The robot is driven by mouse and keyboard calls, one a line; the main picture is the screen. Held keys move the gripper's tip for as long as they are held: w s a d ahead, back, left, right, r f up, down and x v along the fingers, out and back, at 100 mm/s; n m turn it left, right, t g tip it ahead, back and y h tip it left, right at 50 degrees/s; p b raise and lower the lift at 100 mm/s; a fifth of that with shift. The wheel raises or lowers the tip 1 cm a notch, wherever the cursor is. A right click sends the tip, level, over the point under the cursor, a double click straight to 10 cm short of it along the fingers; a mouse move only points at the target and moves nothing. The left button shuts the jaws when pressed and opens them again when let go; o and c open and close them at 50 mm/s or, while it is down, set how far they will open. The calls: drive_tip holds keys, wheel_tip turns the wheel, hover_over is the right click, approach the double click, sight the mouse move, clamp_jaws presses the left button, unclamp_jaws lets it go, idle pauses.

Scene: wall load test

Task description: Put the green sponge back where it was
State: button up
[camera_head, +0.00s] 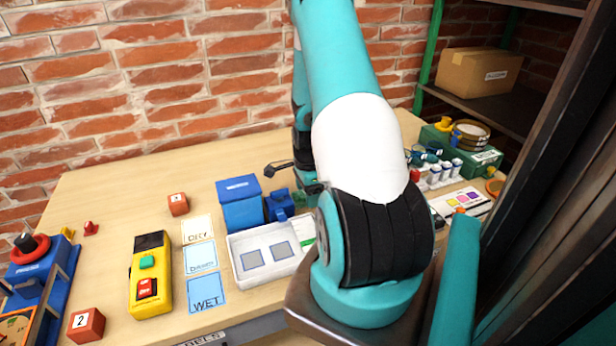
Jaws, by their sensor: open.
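My gripper (291,176) is partly in view behind my own arm, low over the back middle of the table. A dark finger reaches out to the left, and the jaws are open. I cannot make out a green sponge for certain. A white tray (238,267) holds two grey squares, and a green strip (308,229) shows at its right end, partly hidden by my arm. Three cards marked DRY (197,229), DAMP (201,257) and WET (206,294) lie in a column left of the tray.
A blue box (240,204) and a smaller blue piece (280,206) stand behind the tray. A yellow control box (150,280) with green and red buttons lies left of the cards. Red blocks (178,204) (86,325) are at left. A vial rack (440,176) stands at right.

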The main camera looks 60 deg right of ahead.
wheel_tip(320, 180, up, 11)
drive_tip(key=w+a+r+n, duration=0.2)
drive_tip(key=a+n, duration=0.1)
drive_tip(key=a, duration=0.1)
drive_tip(key=w+a+r+n, duration=0.2)
drive_tip(key=a+n, duration=0.1)
drive_tip(key=a, duration=0.2)
drive_tip(key=w+a+r+n+t, duration=0.1)
drive_tip(key=w+a+r+n, duration=0.1)
drive_tip(key=a, duration=0.3)
drive_tip(key=shift+w+a+r+n+y+b, duration=0.2)
drive_tip(key=shift+w+r+n+y+b, duration=0.2)
drive_tip(key=shift+w+n, duration=0.15)
drive_tip(key=s+a+r+n+y, duration=0.15)
drive_tip(key=a+r+n, duration=0.25)
drive_tip(key=a+n, duration=0.5)
drive_tip(key=s+a+r+n+y, duration=0.1)
drive_tip(key=s+a+r+n, duration=0.35)
drive_tip(key=a, duration=0.85)
drive_tip(key=s+a+r+n+g, duration=0.1)
drive_tip(key=s+a+n, duration=0.7)
drive_tip(key=n, duration=0.2)
drive_tip(key=shift+a+r+n+y, duration=0.15)
drive_tip(key=shift+r+n+y, duration=0.15)
drive_tip(key=shift+y, duration=0.15)
drive_tip(key=shift+s, duration=0.1)
